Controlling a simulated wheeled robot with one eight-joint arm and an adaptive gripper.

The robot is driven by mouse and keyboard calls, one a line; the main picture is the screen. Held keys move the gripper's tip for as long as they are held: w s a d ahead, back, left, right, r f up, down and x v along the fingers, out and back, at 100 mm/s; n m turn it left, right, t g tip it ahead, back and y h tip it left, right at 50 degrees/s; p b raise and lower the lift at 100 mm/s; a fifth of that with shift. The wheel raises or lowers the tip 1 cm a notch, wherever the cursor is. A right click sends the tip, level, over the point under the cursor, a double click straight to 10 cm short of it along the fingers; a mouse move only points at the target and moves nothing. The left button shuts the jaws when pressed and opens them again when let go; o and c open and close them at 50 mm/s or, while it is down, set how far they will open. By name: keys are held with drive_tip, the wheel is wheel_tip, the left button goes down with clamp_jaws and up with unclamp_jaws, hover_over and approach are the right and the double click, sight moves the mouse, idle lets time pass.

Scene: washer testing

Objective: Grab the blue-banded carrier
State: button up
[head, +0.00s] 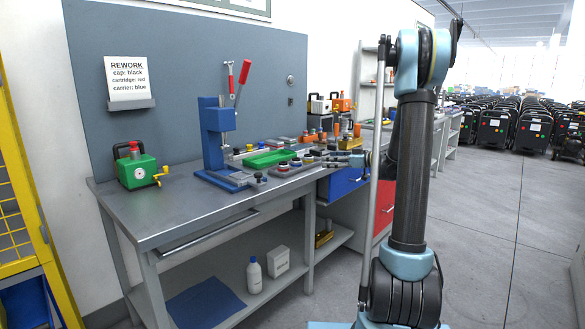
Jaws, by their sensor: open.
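Several small grey carriers (283,169) with coloured tops stand in a row on the right part of the workbench, in front of a green tray. They are too small in the head view to tell surely which one has the blue band. My gripper (322,161) reaches in from the right, low over the bench at the right end of this row. Its fingers are open and point left. I cannot tell whether a carrier stands between them.
A blue press (216,140) with a red-handled lever stands left of the green tray (269,158). A green gauge box (137,170) stands at the bench's left end. A rework note (126,78) hangs on the back panel and reads "carrier: blue". The bench's front left (185,203) is clear.

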approach(296, 164)
drive_tip(key=w, duration=0.1)
drive_tip(key=w+a, duration=0.1)
drive_tip(key=w+a+r, duration=0.1)
drive_tip(key=shift+w, duration=0.4)
drive_tip(key=shift+x, duration=2.7)
drive_tip(key=shift+r, duration=0.15)
drive_tip(key=c, duration=1.2)
